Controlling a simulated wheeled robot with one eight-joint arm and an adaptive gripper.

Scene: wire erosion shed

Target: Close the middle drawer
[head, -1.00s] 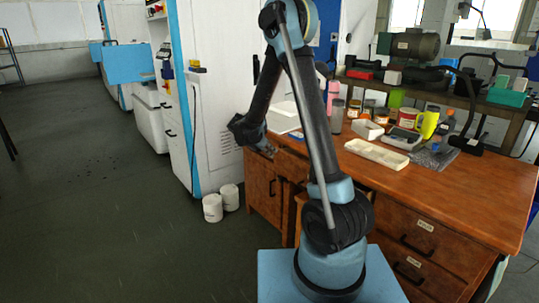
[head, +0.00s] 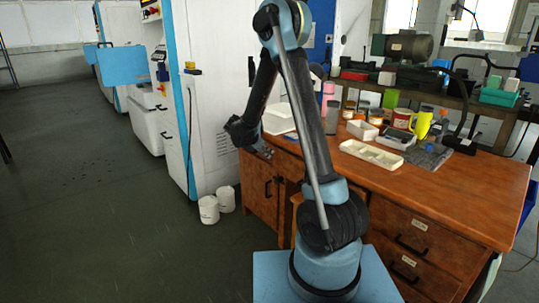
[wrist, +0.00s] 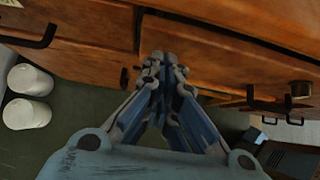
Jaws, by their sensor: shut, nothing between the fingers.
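The wooden desk (head: 440,188) fills the right of the head view. Its middle section is mostly hidden behind my arm there. I cannot tell how far the drawer stands out. My gripper (wrist: 163,62) is shut and empty, its fingertips close to the left part of that front. Whether they touch it is unclear. In the head view my gripper (head: 265,152) is at the desk's left front.
A cabinet door (head: 259,190) with a dark handle is at the desk's left, and labelled drawers (head: 412,240) are at its right. Two white tubs (head: 208,209) stand on the floor beside a white machine (head: 215,100). The desktop holds trays, jars and mugs. The floor at left is clear.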

